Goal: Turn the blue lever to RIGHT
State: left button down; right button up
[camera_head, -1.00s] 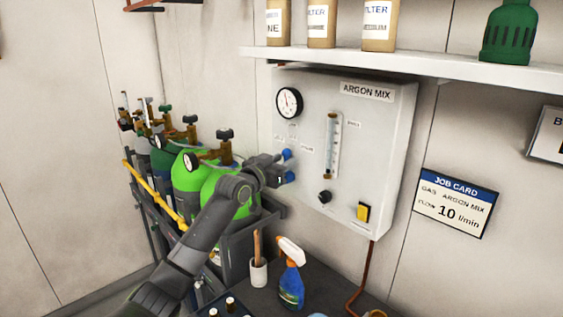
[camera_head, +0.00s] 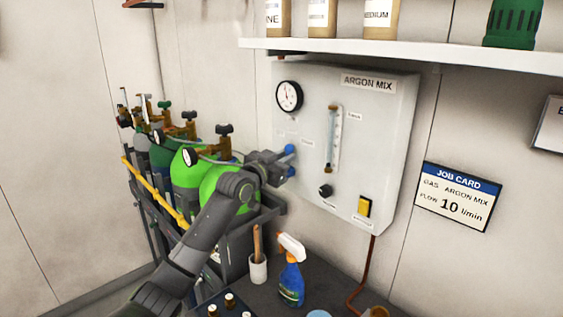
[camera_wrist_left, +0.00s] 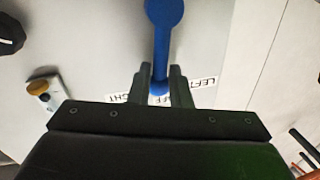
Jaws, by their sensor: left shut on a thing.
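The blue lever (camera_head: 290,149) is on the left side of the white ARGON MIX panel (camera_head: 380,130), below the round gauge. In the left wrist view the lever (camera_wrist_left: 162,45) runs down from a round blue end at the top to a smaller end between my fingers. My left gripper (camera_wrist_left: 162,84) is shut on that smaller end, one finger on each side. The lever's held end lies over the middle label, which it partly hides. The LEFT label (camera_wrist_left: 204,82) is right of the fingers and the RIGHT label (camera_wrist_left: 120,98) is left, partly covered. My right gripper is out of view.
The panel also carries a black knob (camera_head: 325,191) and a yellow switch (camera_head: 364,207). Green gas cylinders (camera_head: 186,170) stand behind my left arm. A spray bottle (camera_head: 291,275) and a white cup (camera_head: 258,268) stand on the bench below. A shelf (camera_head: 420,53) overhangs the panel.

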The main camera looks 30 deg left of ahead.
pick_arm(q)
jog(key=m+b, duration=0.1)
jog(key=b, duration=0.1)
jog(key=d+f+m+b, duration=0.1)
jog(key=m, duration=0.1)
jog(key=d+m+b, duration=0.1)
jog(key=m+b, duration=0.1)
jog(key=shift+s+d+f+t+h+b, duration=0.25)
jog(key=shift+s+f+t+h+b, duration=0.05)
jog(key=shift+s+t+h, duration=0.1)
jog(key=shift+s+d+f+m+b, duration=0.1)
jog(key=shift+d+m+b, duration=0.15)
jog(key=shift+m+b, duration=0.45)
jog(key=shift+s+d+f+m+b, duration=0.1)
jog(key=shift+d+m+b, duration=0.1)
jog(key=shift+m+b, duration=0.45)
jog(key=c, duration=1.4)
grip_release()
jog(key=shift+d+h, duration=0.15)
jog(key=shift+h, duration=0.15)
